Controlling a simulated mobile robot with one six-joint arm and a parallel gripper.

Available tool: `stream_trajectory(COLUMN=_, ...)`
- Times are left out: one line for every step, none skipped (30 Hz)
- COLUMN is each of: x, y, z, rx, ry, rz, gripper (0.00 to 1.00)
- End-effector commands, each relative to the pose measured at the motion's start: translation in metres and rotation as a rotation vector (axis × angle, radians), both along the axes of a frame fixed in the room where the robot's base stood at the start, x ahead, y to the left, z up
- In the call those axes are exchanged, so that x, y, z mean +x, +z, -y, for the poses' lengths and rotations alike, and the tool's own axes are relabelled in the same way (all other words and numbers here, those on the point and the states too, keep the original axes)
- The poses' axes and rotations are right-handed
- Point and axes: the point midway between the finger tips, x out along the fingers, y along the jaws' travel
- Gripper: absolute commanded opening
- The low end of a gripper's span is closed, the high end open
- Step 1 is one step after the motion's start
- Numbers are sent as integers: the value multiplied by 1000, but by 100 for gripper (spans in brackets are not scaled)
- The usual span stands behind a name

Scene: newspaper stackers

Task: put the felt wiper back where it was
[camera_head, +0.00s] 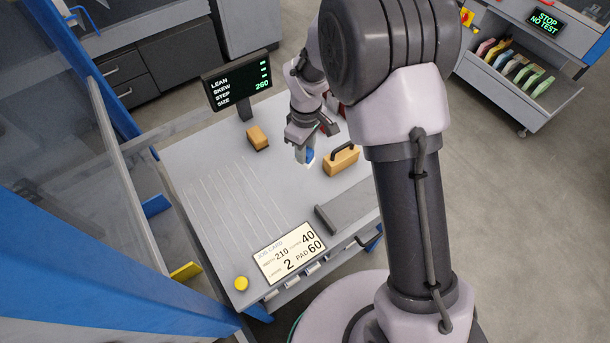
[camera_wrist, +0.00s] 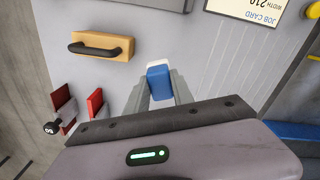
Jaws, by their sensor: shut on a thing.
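The felt wiper is a small blue block with a white felt edge. My gripper (camera_head: 306,147) is shut on the felt wiper (camera_head: 310,155), over the back right part of the grey table (camera_head: 205,165). In the wrist view the wiper (camera_wrist: 158,83) sits between the two fingers of my gripper (camera_wrist: 159,92), its white edge pointing away from the wrist. I cannot tell whether the felt touches the table or hangs just above it.
A wooden block with a black handle (camera_head: 343,161) stands right of the wiper. A smaller wooden block (camera_head: 258,138) is left. Red brackets (camera_wrist: 96,103) and a black knob (camera_wrist: 51,128) show in the wrist view. A grey bar (camera_head: 345,207) and job card (camera_head: 290,253) lie nearer.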

Motion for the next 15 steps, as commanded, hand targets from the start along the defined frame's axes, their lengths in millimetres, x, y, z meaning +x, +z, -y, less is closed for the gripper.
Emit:
stream_trajectory(x=-1, y=-15, z=0, rx=-1, ry=0, rz=-4, gripper=0)
stream_trajectory(x=-1, y=-23, z=0, rx=-2, ry=0, rz=-5, gripper=0)
stream_trajectory(x=-1, y=-33, z=0, rx=-2, ry=1, rz=-4, gripper=0)
stream_trajectory(x=-1, y=-40, z=1, rx=-3, ry=1, rz=-5, gripper=0)
stream_trajectory(x=-2, y=-47, z=1, rx=-3, ry=0, rz=-5, gripper=0)
stream_trajectory(x=-1, y=-54, z=1, rx=-2, ry=0, rz=-4, gripper=0)
stream_trajectory(x=-1, y=-59, z=1, rx=-3, ry=0, rz=-4, gripper=0)
stream_trajectory(x=-2, y=-64, z=1, rx=-3, ry=-1, rz=-5, gripper=0)
stream_trajectory(x=-2, y=-74, z=1, rx=-3, ry=0, rz=-5, gripper=0)
stream_trajectory(x=-2, y=-81, z=1, rx=-3, ry=0, rz=-5, gripper=0)
stream_trajectory(x=-2, y=-88, z=1, rx=-3, ry=0, rz=-6, gripper=0)
stream_trajectory(x=-2, y=-94, z=1, rx=-3, ry=0, rz=-6, gripper=0)
stream_trajectory(x=-2, y=-95, z=1, rx=-3, ry=1, rz=-4, gripper=0)
stream_trajectory(x=-1, y=-95, z=1, rx=-3, ry=1, rz=-3, gripper=0)
stream_trajectory(x=-1, y=-93, z=1, rx=-3, ry=1, rz=-3, gripper=0)
